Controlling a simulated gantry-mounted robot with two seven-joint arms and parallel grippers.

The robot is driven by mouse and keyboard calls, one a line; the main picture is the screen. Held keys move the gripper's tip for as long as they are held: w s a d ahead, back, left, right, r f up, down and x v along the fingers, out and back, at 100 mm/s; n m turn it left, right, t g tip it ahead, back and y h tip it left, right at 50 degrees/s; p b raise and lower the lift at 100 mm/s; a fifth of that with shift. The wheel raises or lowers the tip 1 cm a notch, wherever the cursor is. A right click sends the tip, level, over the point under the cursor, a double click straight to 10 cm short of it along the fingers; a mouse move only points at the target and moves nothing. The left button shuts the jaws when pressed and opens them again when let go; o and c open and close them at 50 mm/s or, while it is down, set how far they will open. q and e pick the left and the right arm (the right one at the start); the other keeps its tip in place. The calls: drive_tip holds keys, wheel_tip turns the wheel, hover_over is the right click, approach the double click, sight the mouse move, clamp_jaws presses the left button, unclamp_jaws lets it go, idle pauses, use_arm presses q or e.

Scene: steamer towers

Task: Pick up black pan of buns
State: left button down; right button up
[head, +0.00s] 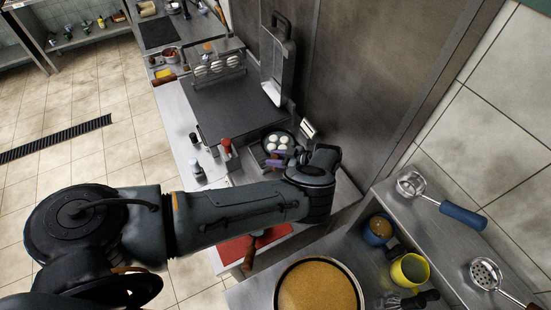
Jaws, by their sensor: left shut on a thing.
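The black pan (268,142) with several round white buns (279,142) in it is near the middle of the head view, at the near end of the counter. My left arm reaches in from the lower left, and its gripper (281,158) is at the pan's near side. The gripper is shut on the pan, with purple parts showing at its fingers. The exact grip spot is small and partly hidden by the wrist. I cannot tell whether the pan is lifted. My right gripper is not in view.
A dark griddle (235,108) lies behind the pan, with a rack of white items (218,66) at its far end. A large pan with brown contents (318,287), a yellow mug (410,270) and a blue-handled strainer (440,200) are nearer.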

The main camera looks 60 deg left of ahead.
use_arm(q)
wheel_tip(320, 180, up, 27)
drive_tip(key=p, duration=0.8)
drive_tip(key=c, duration=1.4)
unclamp_jaws()
clamp_jaws()
drive_tip(key=shift+o, duration=0.2)
unclamp_jaws()
clamp_jaws()
